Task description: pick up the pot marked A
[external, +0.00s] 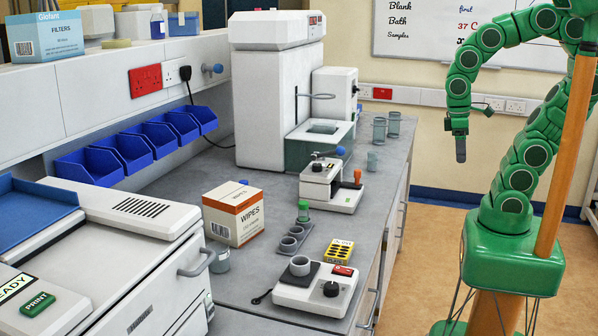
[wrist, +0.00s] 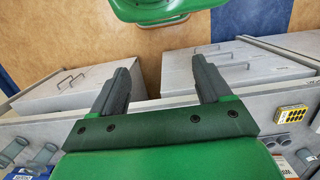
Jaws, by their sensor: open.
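Several small grey pots stand on the bench; I cannot read a letter A on any of them. Another grey pot (external: 299,265) stands on a white device with a black knob (external: 318,290). My gripper (external: 460,150) hangs in the air right of the bench, pointing down, apart from all pots. In the wrist view my gripper (wrist: 164,72) has its dark fingers spread, with nothing between them.
A yellow block with dark holes (external: 339,251) and a wipes box (external: 233,213) flank the rack.

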